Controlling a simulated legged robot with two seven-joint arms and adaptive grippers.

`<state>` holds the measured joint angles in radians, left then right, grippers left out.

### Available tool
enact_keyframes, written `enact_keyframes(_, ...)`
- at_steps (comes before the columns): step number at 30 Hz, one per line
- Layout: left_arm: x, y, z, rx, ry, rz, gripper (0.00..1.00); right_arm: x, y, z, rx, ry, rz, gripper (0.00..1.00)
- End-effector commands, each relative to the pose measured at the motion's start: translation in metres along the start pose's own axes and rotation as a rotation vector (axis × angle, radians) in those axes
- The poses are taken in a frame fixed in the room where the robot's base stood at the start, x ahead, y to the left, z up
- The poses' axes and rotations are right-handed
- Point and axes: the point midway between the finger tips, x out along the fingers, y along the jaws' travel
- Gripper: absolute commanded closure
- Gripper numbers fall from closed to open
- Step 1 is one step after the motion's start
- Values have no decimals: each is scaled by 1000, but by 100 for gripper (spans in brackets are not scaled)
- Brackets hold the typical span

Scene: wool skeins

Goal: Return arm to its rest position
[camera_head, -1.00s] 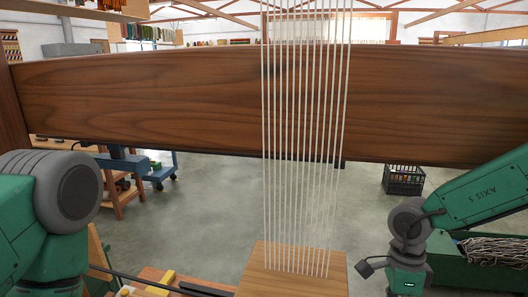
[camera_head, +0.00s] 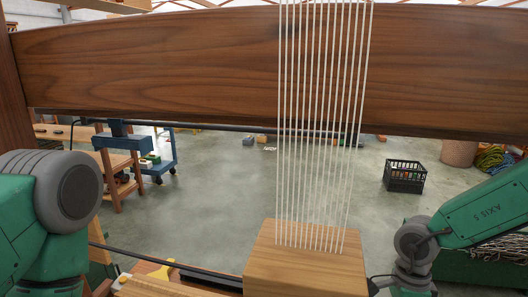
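My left arm (camera_head: 48,215) shows at the left edge as a green link with a grey joint. Its gripper is out of the picture. My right arm (camera_head: 480,215) comes in from the right, with its grey wrist (camera_head: 415,245) low at the right. The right gripper lies below the bottom edge and is not seen. No wool skein can be clearly made out in either arm's hold.
A wide wooden beam (camera_head: 180,65) crosses ahead, with white warp threads (camera_head: 318,130) running down to a wooden block (camera_head: 305,265). Beyond are a black crate (camera_head: 405,177), a blue cart (camera_head: 160,165) and coiled skeins (camera_head: 492,158). Grey floor (camera_head: 220,190) is open between.

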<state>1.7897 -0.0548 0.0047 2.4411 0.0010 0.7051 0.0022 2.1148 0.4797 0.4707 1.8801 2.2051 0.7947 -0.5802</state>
Motion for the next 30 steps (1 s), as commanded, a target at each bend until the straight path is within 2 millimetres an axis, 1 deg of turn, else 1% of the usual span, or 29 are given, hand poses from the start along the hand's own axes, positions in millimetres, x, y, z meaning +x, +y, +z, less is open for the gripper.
enact_keyframes(2,0,0,0,0,0,0,100,0,0,0,0,0,0,59)
enact_keyframes(3,0,0,0,0,0,0,100,0,0,0,1,0,0,73)
enact_keyframes(5,0,0,0,0,0,0,100,0,0,0,1,0,0,94)
enact_keyframes(6,0,0,0,0,0,0,100,0,0,-1,1,0,0,97)
enact_keyframes(9,0,0,0,0,0,0,100,1,0,-1,1,0,1,100)
enact_keyframes(30,1,0,0,0,0,0,100,4,0,-2,1,3,7,100)
